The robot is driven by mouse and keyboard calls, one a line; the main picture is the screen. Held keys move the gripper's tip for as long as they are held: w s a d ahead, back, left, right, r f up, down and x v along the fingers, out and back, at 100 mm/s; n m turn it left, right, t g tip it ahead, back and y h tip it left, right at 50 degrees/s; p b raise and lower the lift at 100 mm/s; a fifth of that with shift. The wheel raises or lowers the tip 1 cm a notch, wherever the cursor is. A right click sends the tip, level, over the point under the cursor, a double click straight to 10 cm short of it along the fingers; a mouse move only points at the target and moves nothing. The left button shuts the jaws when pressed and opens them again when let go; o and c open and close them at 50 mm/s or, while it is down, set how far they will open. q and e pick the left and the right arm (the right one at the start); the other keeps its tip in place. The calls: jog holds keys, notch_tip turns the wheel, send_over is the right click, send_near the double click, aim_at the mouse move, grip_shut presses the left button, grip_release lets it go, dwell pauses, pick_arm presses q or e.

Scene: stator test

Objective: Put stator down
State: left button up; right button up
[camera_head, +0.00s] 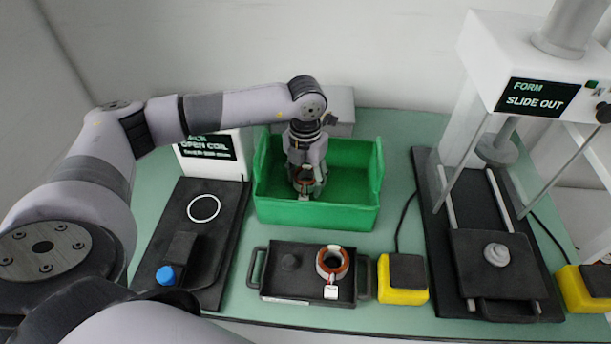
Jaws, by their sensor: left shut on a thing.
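My left gripper (306,186) is over the left part of the green bin (316,214), fingers pointing down. I cannot tell whether the stator touches the bin floor. A second stator (332,263), copper-red with a white tag, sits on the right side of the black tray (287,297). My right gripper is not in view.
A black fixture with a white ring (203,208) and blue knob (165,274) stands left. A sign (212,148) is behind it. A yellow-based switch (403,278) and a press with a sliding plate (494,262) stand right. The bin's right part is empty.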

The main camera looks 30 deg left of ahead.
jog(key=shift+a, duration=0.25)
pick_arm(q)
jog(key=shift+f, duration=0.1)
jog(key=o, duration=1.5)
jog(key=shift+c, duration=0.2)
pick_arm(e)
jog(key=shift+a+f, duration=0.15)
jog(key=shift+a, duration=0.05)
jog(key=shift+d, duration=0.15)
pick_arm(q)
jog(key=shift+r, duration=0.4)
notch_tip(320, 180, up, 12)
jog(key=b, duration=0.1)
jog(key=shift+f+b, duration=0.2)
jog(key=shift+b, duration=0.15)
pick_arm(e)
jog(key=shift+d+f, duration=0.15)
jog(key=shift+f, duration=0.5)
